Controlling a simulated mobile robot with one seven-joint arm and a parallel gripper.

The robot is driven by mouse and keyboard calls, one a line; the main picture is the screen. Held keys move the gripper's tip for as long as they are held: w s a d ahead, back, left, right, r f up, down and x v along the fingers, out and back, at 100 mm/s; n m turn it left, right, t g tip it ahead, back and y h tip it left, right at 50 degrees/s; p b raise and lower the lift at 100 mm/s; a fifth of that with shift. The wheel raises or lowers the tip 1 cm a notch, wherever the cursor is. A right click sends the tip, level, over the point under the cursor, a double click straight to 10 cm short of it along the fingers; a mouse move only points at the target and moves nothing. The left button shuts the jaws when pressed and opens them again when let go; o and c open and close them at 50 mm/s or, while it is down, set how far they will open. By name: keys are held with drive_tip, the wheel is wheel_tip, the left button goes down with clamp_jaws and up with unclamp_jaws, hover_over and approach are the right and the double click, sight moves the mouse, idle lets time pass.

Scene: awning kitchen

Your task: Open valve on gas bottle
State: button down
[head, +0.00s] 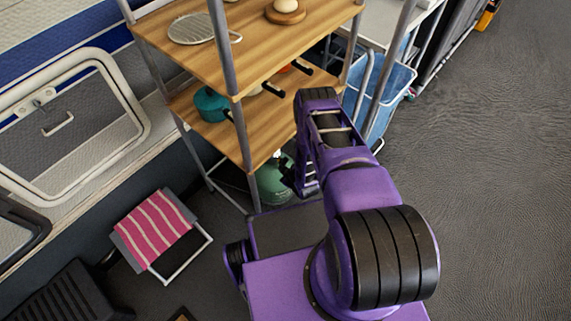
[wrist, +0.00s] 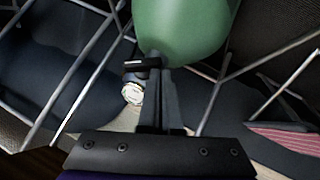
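The green gas bottle (head: 274,180) stands on the floor under the wooden shelf unit, partly hidden behind my arm in the head view. In the wrist view its rounded green body (wrist: 185,25) fills the top middle. A black valve handle (wrist: 140,64) and a round pale gauge-like fitting (wrist: 132,93) show just below it. My gripper (wrist: 160,72) points at the bottle, its fingers close together and their tips beside the black handle. I cannot tell whether the tips touch the handle. In the head view my arm hides most of the gripper.
The shelf unit (head: 190,42) holds a teal pot (head: 211,105) and pans. Its thin metal legs and braces frame the bottle closely. The floor at right is clear.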

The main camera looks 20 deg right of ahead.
drive_tip(key=shift+s+a+f, duration=0.1)
drive_tip(key=shift+f, duration=0.55)
drive_tip(key=shift+s+a+f, duration=0.1)
drive_tip(key=shift+f, duration=0.5)
drive_tip(key=shift+w+d, duration=0.1)
drive_tip(key=shift+w, duration=0.05)
idle(0.8)
